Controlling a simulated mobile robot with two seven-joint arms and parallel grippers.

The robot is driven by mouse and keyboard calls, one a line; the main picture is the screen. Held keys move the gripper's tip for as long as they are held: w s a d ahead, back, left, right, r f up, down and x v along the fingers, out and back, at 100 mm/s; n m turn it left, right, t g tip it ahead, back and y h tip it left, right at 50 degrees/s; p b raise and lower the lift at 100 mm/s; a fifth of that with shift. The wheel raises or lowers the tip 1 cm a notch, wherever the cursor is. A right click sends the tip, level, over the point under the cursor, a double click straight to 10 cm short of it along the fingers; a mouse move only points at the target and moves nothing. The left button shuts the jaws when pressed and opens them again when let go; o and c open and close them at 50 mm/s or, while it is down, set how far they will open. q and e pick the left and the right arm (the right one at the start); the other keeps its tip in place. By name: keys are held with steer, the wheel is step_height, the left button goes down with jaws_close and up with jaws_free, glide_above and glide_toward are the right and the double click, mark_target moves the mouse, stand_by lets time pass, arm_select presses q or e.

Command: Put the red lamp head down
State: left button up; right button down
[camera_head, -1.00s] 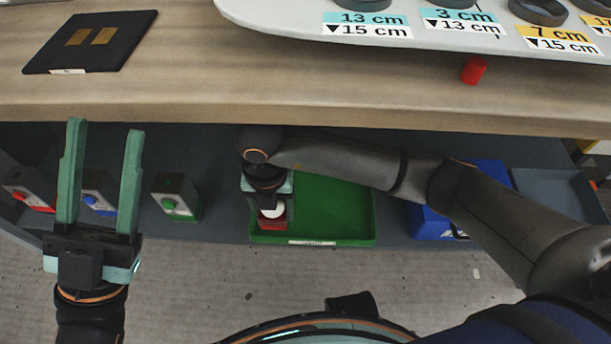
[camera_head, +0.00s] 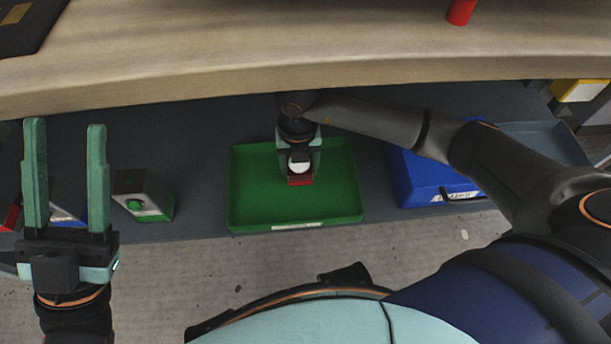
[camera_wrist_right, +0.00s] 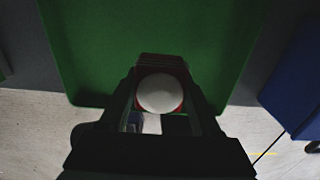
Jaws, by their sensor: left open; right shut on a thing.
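The red lamp head (camera_head: 301,181) shows as a red body with a round white face. My right gripper (camera_head: 300,165) is shut on it, over the green tray (camera_head: 250,213). In the right wrist view the white face of the lamp head (camera_wrist_right: 160,93) sits between the fingers, with the green tray (camera_wrist_right: 90,50) behind it. I cannot tell whether the lamp head touches the tray floor. My left gripper (camera_head: 65,178) is open and empty at the left, above the lower shelf.
A box with a green button (camera_head: 145,196) stands left of the tray. A blue bin (camera_head: 425,180) stands to its right, with a grey-blue tray (camera_head: 545,143) beyond. The wooden tabletop (camera_head: 250,60) overhangs the shelf, with a red cylinder (camera_head: 461,11) on it.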

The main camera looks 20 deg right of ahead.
mark_target(306, 176)
steer(key=shift+w+d+f+b, duration=0.15)
steer(key=shift+d+f+b, duration=0.15)
steer(key=shift+d+f, duration=0.25)
steer(key=shift+w+d+f+b, duration=0.1)
steer(key=shift+d+f+b, duration=0.2)
steer(key=shift+f, duration=0.35)
step_height(306, 176, down, 3)
steer(key=shift+r+b, duration=0.1)
steer(key=shift+b, duration=0.75)
steer(key=shift+f, duration=0.45)
steer(key=shift+c, duration=0.4)
jaws_free()
step_height(306, 176, up, 13)
steer(key=p, duration=0.5)
